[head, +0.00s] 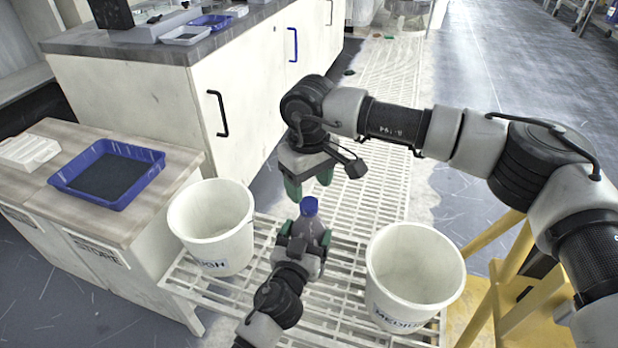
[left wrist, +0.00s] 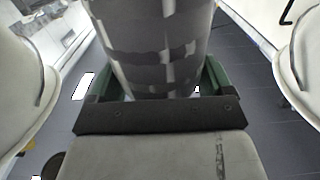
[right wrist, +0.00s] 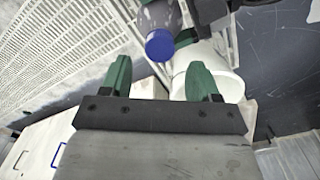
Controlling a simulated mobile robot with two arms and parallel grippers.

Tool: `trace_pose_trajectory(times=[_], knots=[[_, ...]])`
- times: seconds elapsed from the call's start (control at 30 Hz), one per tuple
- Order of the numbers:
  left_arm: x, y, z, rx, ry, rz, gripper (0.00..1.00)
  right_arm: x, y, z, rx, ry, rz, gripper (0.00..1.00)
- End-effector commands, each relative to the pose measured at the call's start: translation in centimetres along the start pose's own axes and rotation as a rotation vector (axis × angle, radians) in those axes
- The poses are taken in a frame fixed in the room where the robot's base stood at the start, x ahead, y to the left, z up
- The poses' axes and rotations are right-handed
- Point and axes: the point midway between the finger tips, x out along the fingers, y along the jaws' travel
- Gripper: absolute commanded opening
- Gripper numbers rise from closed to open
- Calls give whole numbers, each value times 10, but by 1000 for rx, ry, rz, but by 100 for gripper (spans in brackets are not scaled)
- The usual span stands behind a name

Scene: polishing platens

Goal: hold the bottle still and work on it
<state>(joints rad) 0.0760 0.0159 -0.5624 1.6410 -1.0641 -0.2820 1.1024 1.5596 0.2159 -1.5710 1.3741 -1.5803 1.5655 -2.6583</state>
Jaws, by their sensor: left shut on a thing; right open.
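The bottle (head: 312,222) is grey with a blue cap (head: 308,206) and stands upright between the two white buckets in the head view. My left gripper (head: 306,242) is shut on the bottle's body, and the left wrist view shows the grey body (left wrist: 150,50) between its green fingers. My right gripper (head: 309,183) is open and empty, above and just behind the cap. In the right wrist view the cap (right wrist: 159,45) lies beyond the open green fingers (right wrist: 163,80), apart from them. The bottle's lower part is hidden by my left gripper.
A white bucket marked MEDIUM (head: 414,275) stands to the right and another (head: 212,228) to the left, on white slatted grating (head: 345,300). A wooden-topped cabinet with a blue tray (head: 108,173) is at left. Yellow steps (head: 500,290) stand at right.

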Motion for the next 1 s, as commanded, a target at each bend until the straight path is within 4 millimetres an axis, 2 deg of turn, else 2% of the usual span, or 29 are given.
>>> trace_pose_trajectory(times=[0.17,1.0], knots=[[0,0,0,0,0,0,15,-4,0,0,334,0,1,61],[0,0,0,0,0,0,15,-24,0,-1,2311,1,-1,61]])
